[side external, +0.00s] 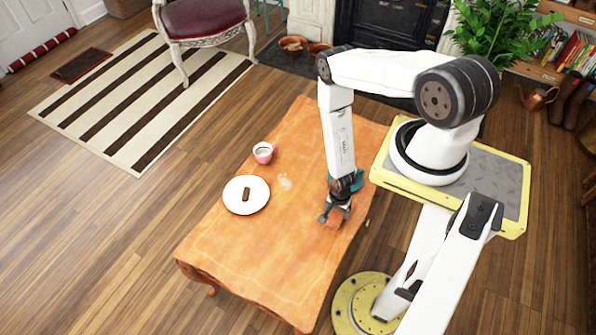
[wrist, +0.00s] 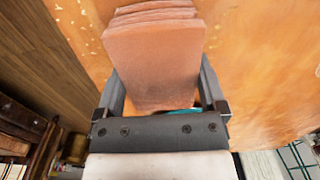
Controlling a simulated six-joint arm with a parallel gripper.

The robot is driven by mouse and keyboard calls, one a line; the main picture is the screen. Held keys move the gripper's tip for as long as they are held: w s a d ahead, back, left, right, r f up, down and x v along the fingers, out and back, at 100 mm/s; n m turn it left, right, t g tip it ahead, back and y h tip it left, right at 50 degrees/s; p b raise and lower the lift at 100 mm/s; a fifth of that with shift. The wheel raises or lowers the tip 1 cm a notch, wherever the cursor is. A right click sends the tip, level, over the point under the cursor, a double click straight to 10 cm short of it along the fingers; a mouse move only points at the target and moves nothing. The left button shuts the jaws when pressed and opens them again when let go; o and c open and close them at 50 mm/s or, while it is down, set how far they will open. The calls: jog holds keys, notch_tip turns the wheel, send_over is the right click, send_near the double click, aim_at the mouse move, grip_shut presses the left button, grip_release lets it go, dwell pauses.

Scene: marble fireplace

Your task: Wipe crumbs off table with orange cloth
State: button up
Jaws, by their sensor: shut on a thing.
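My gripper (side external: 335,214) is low over the right part of the orange-brown wooden table (side external: 240,250). In the wrist view my gripper (wrist: 158,80) is shut on the orange cloth (wrist: 158,50), a folded pinkish-orange block between its two fingers. Whether the cloth touches the tabletop is hard to tell. Small pale crumbs (wrist: 92,42) lie on the table along its edge, at the upper left of the wrist view. A faint whitish patch (side external: 285,182), perhaps crumbs, lies between the plate and my gripper in the side view.
A white plate (side external: 233,203) with a brown bar (side external: 246,195) sits at the table's left. A pink cup (side external: 263,153) stands behind it. A teal thing (side external: 356,181) is beside my gripper, partly hidden. The table's front is clear.

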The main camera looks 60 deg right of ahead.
aim_at(320, 208)
jog(key=shift+s, duration=0.75)
jog(key=shift+w, duration=1.25)
jog(key=shift+w+f, duration=0.1)
jog(key=shift+w, duration=2.45)
jog(key=shift+w+r, duration=0.1)
jog(key=shift+r, duration=0.25)
notch_tip(320, 208, up, 8)
